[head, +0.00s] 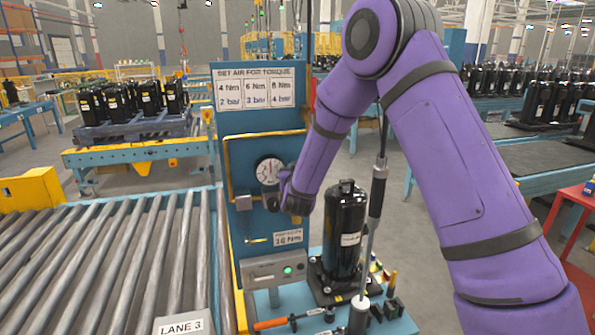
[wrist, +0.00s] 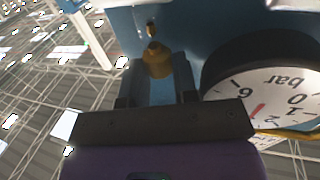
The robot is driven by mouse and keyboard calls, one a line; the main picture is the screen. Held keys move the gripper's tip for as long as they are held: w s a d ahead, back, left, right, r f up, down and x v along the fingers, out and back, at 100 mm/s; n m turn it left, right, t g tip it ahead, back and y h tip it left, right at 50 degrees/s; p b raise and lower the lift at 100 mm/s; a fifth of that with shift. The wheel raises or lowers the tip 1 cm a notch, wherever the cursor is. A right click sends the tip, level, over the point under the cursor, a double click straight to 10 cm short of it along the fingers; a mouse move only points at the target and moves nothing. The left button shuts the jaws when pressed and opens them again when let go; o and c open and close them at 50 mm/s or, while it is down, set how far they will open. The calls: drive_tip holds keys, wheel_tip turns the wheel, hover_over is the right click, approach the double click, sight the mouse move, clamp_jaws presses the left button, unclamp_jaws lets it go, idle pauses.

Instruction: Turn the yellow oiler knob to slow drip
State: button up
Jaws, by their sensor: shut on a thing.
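The yellow oiler knob (wrist: 157,60) shows in the wrist view between the tips of my gripper's two fingers. My gripper (wrist: 159,72) is shut on it, with a finger on each side. A small brass-coloured fitting (wrist: 151,29) shows just beyond the knob on the blue surface. In the head view my gripper (head: 284,190) is at the blue panel (head: 237,140), just right of and below the round gauge (head: 268,169). The knob is hidden there behind my gripper. The knob's setting cannot be read.
In the wrist view the gauge (wrist: 275,97) sits close to the right finger. A black compressor (head: 345,235) and a hanging tool (head: 376,197) stand right of the panel. A grey box with a green light (head: 287,270) is below. A roller conveyor (head: 120,260) lies left.

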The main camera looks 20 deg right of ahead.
drive_tip(key=shift+m+h, duration=0.5)
drive_tip(key=shift+h, duration=0.3)
drive_tip(key=o, duration=0.9)
drive_tip(key=shift+a, duration=0.15)
